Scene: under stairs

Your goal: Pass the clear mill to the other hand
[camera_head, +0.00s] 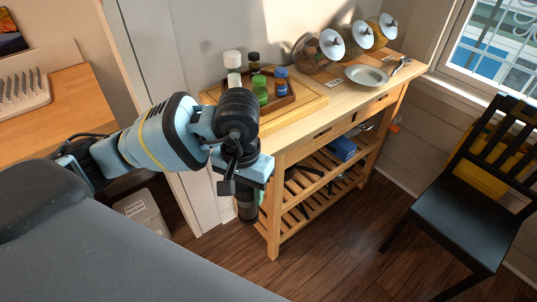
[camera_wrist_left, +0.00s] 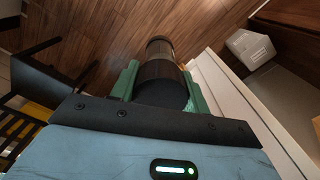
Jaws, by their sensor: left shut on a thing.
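The mill (camera_head: 247,211) hangs below my left gripper (camera_head: 246,186), in front of the left end of the wooden cart. Its visible end is dark, and the gripper hides most of the rest. In the left wrist view the mill (camera_wrist_left: 158,72) shows as a dark cylinder with a black end towards the camera. The green fingers of my left gripper (camera_wrist_left: 160,88) are shut on its sides. The mill is clear of the cart top and the floor. My right gripper is in neither view.
The wooden cart (camera_head: 330,118) holds a tray (camera_head: 284,101) of small jars, tilted glass jars (camera_head: 320,49) and a plate (camera_head: 367,75). A black chair (camera_head: 465,215) stands right. A bin (camera_head: 143,213) is on the floor at left. Floor between cart and chair is clear.

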